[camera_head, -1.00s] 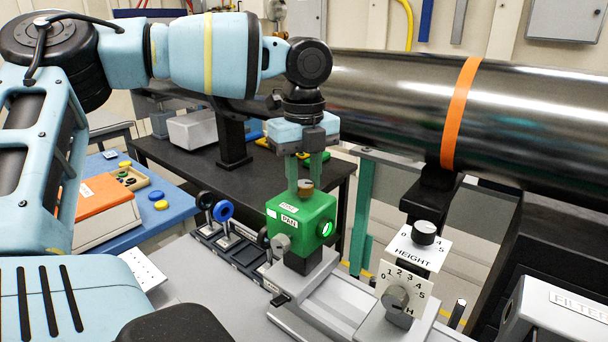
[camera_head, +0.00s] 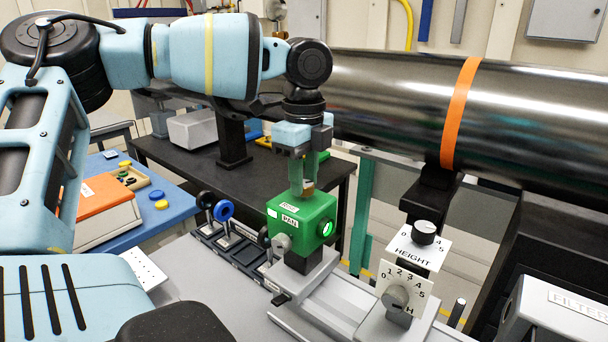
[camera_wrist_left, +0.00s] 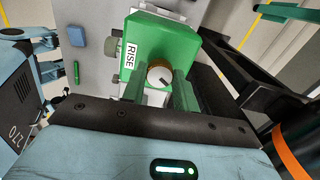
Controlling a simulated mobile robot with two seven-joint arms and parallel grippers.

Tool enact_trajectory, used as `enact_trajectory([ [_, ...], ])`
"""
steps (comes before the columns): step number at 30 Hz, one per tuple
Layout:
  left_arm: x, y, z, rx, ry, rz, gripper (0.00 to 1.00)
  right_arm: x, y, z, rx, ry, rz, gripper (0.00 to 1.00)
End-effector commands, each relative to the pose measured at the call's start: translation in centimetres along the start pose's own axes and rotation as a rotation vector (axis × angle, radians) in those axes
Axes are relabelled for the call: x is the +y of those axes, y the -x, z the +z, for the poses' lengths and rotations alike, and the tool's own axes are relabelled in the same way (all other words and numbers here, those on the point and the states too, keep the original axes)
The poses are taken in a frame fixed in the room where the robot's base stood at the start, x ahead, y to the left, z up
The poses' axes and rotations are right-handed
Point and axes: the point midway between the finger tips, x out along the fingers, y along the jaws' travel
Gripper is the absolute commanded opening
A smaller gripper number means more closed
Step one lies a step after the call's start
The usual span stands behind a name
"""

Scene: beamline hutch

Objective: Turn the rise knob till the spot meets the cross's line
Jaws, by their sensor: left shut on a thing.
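The green box (camera_head: 292,222) stands on a grey carriage and has a PAN label and a glowing green lens (camera_head: 327,229). The brass rise knob (camera_head: 308,187) is on its top, partly hidden by my fingers. In the left wrist view the rise knob (camera_wrist_left: 159,73) shows a dark mark, and the RISE label (camera_wrist_left: 130,55) is beside it. My left gripper (camera_head: 303,184) points straight down, its green fingers shut on the knob. The left wrist view shows a finger on each side. I cannot make out the spot or the cross. My right gripper is out of view.
A grey PAN knob (camera_head: 281,243) sits on the box's front. A HEIGHT post (camera_head: 417,249) with dials stands to the right. Ring holders with a blue ring (camera_head: 223,210) stand at left. A large dark pipe (camera_head: 400,105) runs behind, and a FILTER box (camera_head: 565,310) is at lower right.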

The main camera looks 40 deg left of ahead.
Motion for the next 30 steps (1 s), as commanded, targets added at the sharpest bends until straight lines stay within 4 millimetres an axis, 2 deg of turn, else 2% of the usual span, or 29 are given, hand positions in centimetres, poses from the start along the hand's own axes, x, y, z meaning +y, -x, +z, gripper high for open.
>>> enact_trajectory([
  [1, 0.0, 0.0, 0.0, -0.001, -0.001, 0.0, 0.07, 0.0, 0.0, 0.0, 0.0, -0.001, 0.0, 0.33],
  [2, 0.0, 0.0, 0.0, -0.001, -0.001, 0.0, 0.33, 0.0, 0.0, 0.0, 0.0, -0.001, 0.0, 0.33],
  [6, 0.0, 0.0, 0.0, 0.0, -0.002, 0.0, 0.51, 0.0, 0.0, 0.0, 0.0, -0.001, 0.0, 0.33],
  [17, -0.1, 0.5, 0.0, 0.0, -0.002, -0.002, 0.51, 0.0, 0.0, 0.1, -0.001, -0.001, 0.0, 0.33],
  [30, -0.1, 6.6, 0.0, -0.001, -0.001, -0.001, 0.51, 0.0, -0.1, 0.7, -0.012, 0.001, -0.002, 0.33],
])
